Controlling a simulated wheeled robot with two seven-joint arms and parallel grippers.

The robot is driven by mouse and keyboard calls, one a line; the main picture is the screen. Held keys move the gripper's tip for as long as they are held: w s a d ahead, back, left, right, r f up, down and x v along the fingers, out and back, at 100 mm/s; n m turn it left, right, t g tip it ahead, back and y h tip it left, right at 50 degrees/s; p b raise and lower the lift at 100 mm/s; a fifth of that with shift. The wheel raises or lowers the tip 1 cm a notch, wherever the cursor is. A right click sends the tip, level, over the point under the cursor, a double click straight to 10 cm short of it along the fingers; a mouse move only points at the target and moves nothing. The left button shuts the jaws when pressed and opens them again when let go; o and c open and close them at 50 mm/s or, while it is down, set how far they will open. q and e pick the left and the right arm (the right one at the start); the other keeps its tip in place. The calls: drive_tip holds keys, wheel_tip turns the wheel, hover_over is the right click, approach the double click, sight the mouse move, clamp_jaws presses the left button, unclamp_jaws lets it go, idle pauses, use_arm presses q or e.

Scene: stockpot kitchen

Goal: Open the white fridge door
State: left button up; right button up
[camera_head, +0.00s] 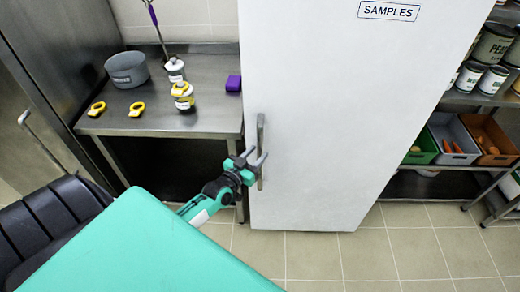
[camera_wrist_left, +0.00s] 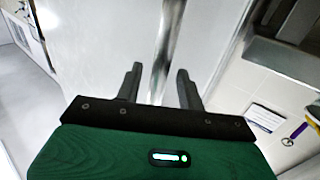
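The white fridge door (camera_head: 325,130) is a tall panel with a "SAMPLES" label, and it looks shut. Its upright metal bar handle (camera_head: 261,132) is near the door's left edge. My left gripper (camera_head: 256,158) is at the lower part of the handle. In the left wrist view the handle (camera_wrist_left: 164,45) runs between the two dark fingers of my left gripper (camera_wrist_left: 159,68). The fingers are spread, with a visible gap on each side of the bar. My right gripper is not in view.
Shelves with cans and food bins (camera_head: 455,140) stand at the right. Tiled floor (camera_head: 400,245) before the fridge is clear.

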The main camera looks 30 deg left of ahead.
use_arm(q)
drive_tip(key=shift+w, duration=1.25)
clamp_jaws()
